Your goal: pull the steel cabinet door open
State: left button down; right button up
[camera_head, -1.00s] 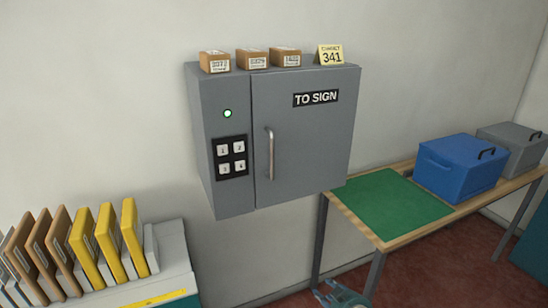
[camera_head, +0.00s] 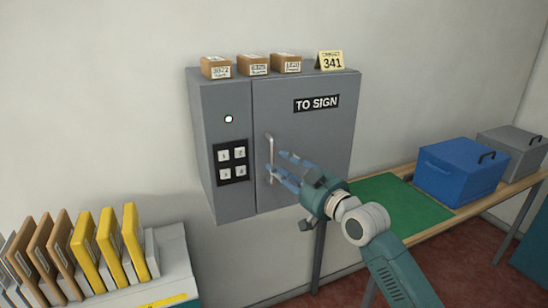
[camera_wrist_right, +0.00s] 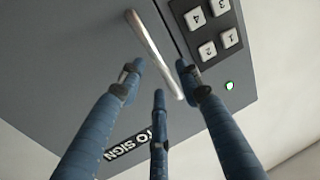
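The grey steel cabinet door (camera_head: 310,135), labelled "TO SIGN", is closed flush on the wall cabinet. Its upright silver bar handle (camera_head: 270,150) is on the left side of the door. My right gripper (camera_head: 280,170) is at the handle's lower half, its blue fingers pointing left toward it. In the right wrist view the fingers (camera_wrist_right: 158,75) are spread, with the handle (camera_wrist_right: 150,45) running between their tips; I cannot tell if any finger touches it. My left gripper is not in view.
A keypad (camera_head: 231,162) and a small light (camera_head: 228,119) are left of the door. Small parcels (camera_head: 253,65) and a "341" card (camera_head: 330,61) stand on top. A table with a green mat (camera_head: 395,200) and blue box (camera_head: 460,168) is at right.

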aim_at(274, 180)
jog(key=shift+p+x, duration=0.35)
jog(key=shift+x, duration=1.85)
jog(key=shift+c, duration=0.3)
grip_shut()
